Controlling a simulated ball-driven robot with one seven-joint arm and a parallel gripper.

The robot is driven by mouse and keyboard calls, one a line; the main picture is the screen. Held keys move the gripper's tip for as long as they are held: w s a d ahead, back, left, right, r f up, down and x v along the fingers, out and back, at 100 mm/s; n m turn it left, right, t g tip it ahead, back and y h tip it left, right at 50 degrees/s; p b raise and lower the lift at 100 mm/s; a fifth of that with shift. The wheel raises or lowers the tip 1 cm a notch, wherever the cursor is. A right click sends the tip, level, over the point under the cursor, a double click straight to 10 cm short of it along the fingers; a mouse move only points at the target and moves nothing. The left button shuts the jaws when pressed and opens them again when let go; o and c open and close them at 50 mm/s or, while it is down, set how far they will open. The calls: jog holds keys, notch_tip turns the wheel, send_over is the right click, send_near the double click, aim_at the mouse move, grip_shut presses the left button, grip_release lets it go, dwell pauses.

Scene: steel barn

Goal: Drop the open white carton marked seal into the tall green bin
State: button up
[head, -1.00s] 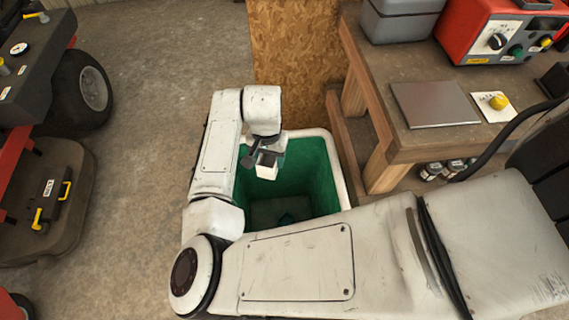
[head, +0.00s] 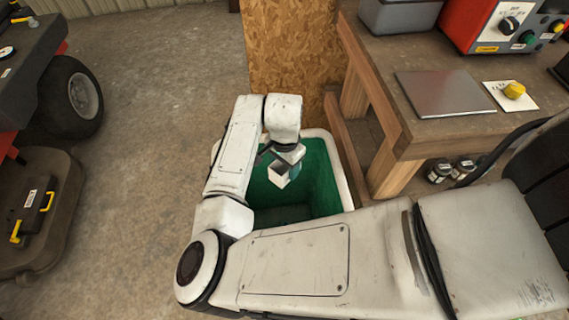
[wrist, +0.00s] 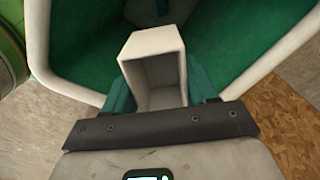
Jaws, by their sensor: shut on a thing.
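The white carton (wrist: 152,46) is an open box whose hollow inside faces the wrist camera; no marking on it can be read. My gripper (wrist: 153,88) is shut on the carton, with a teal finger on each side of it. In the head view the carton (head: 278,174) shows small below my gripper (head: 285,165), over the mouth of the green bin. The bin (head: 335,165) has a pale rim and green inner walls, and its near side is hidden behind my arm. The bin's green inside (wrist: 235,40) also surrounds the carton in the wrist view.
A wooden workbench (head: 440,135) stands right of the bin, with a metal plate (head: 445,93) and a red control box (head: 500,30) on it. A chipboard panel (head: 290,55) stands behind the bin. Open concrete floor (head: 160,120) lies to the left, beside a wheeled machine (head: 70,95).

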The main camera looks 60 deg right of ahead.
jog(key=shift+f, duration=0.3)
jog(key=o, duration=1.1)
jog(key=shift+r, duration=0.1)
notch_tip(320, 180, up, 11)
jog(key=shift+f+p, duration=0.15)
jog(key=shift+p, duration=0.55)
